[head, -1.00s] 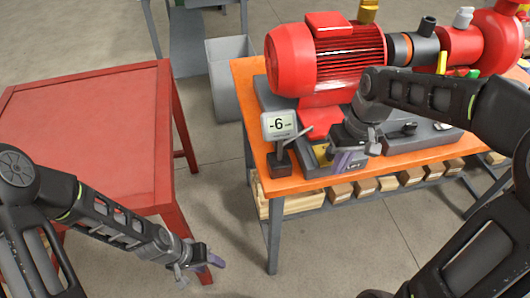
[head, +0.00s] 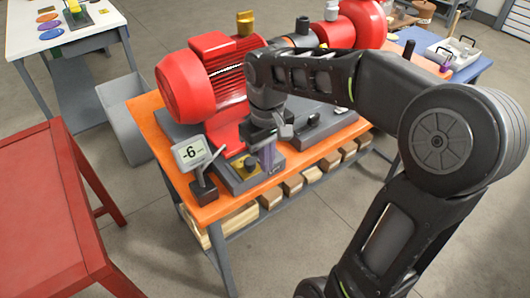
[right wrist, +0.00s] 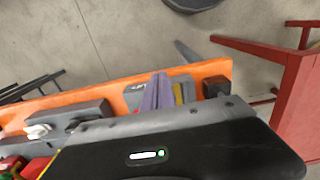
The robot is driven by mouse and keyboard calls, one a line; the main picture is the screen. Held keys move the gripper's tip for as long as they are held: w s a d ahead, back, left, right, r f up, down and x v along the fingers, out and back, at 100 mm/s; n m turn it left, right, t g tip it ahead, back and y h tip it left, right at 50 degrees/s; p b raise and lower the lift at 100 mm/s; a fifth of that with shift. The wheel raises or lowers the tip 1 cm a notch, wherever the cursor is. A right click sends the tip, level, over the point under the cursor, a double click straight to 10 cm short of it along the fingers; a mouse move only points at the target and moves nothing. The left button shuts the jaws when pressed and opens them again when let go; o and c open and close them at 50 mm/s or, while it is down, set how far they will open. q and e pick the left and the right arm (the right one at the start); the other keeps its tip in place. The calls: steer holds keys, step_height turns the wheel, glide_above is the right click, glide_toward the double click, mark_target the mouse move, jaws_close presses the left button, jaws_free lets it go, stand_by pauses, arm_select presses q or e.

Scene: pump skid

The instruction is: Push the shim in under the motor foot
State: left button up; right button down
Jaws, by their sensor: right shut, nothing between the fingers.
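The red motor (head: 203,82) stands on a grey base on the orange bench. Its red foot (head: 232,142) is partly hidden behind my right arm. A yellow, brass-like plate (head: 250,163), which looks like the shim, lies at the front of the base near the foot. How far it is under the foot I cannot tell. My right gripper (head: 267,160) is shut and empty, its purple fingers pointing down just right of the plate. The right wrist view shows the fingers (right wrist: 158,93) beside the yellow plate (right wrist: 179,94); contact is unclear. My left gripper is out of view.
Wooden blocks (head: 293,184) line the shelf below. A red table (head: 45,215) is at left, a grey bin (head: 125,108) behind it. The floor in front is clear.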

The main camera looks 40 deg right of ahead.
mark_target(257, 168)
steer(key=w+f, duration=0.1)
steer(key=f, duration=0.1)
steer(key=w+f+p, duration=0.1)
steer(key=f, duration=0.1)
steer(key=w+f, duration=0.1)
steer(key=f, duration=0.1)
steer(key=shift+f, duration=0.2)
steer(key=shift+w+p, duration=0.35)
steer(key=shift+w, duration=0.15)
steer(key=w, duration=0.5)
steer(key=shift+w+f, duration=0.1)
steer(key=shift+f, duration=0.05)
steer(key=shift+s, duration=0.3)
steer(key=shift+w, duration=0.1)
